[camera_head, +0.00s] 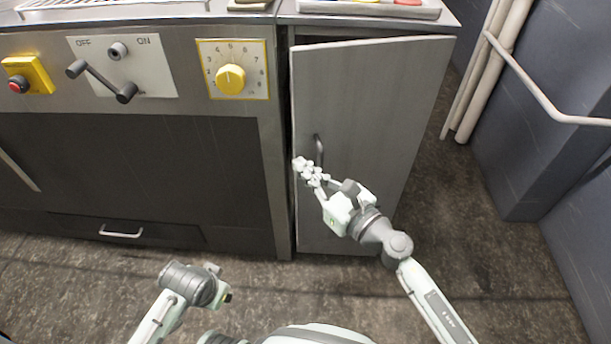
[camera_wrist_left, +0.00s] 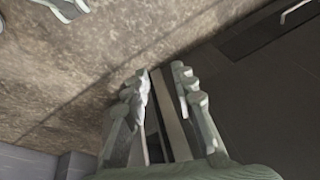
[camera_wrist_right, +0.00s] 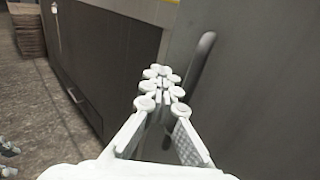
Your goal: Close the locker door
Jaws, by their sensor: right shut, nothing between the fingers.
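The grey locker door (camera_head: 385,95) stands slightly ajar, with a dark gap along its left edge and top. Its dark bar handle (camera_head: 319,150) is upright near the left edge; in the right wrist view the handle (camera_wrist_right: 201,62) is just right of my fingers. My right gripper (camera_head: 303,168) is shut and empty, with its fingertips at the door's left edge, below and left of the handle. I cannot tell if they touch the door. My left gripper (camera_wrist_left: 160,82) is open and empty over the floor; its fingers are not clear in the head view.
A steel oven unit (camera_head: 140,160) with a yellow dial (camera_head: 230,78), a lever and a red button stands left of the door. A tray (camera_head: 370,8) sits on the counter above it. Pipes (camera_head: 490,70) and a dark blue wall unit are at right. The floor in front is clear.

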